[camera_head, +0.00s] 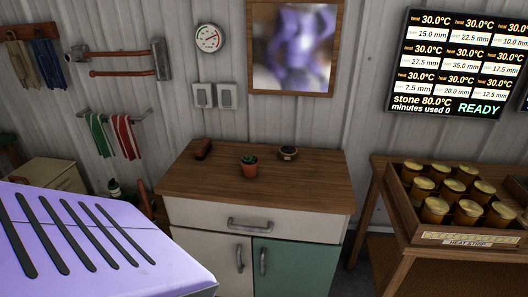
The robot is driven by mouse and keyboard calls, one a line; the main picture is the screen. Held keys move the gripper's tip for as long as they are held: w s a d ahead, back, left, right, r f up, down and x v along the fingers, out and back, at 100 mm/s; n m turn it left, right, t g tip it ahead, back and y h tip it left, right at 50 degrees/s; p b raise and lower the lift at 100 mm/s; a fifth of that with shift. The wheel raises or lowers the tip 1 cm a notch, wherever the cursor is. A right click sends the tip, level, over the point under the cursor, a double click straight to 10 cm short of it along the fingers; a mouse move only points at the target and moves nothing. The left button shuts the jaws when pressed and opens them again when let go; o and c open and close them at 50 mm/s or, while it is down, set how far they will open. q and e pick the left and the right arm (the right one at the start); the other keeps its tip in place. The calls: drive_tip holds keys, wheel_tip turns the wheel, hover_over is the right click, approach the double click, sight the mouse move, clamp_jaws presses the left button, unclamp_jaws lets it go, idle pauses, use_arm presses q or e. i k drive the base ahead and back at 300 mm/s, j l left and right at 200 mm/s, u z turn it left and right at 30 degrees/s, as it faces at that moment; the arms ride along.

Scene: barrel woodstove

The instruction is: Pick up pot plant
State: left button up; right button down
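The pot plant (249,167) is a small green succulent in a terracotta pot. It stands upright near the middle of the wooden top of a cabinet (200,180) against the wall. Nothing touches it. Neither of my grippers shows in the head view, so I cannot see where they are.
A small dark bowl (288,153) and a dark red object (204,149) share the cabinet top. A purple slotted surface (110,265) fills the lower left foreground. At right, a wooden tray (470,236) of gold-lidded jars stands on a table. Free wood surrounds the plant.

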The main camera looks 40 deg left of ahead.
sight(250, 163)
drive_tip(key=u, duration=1.55)
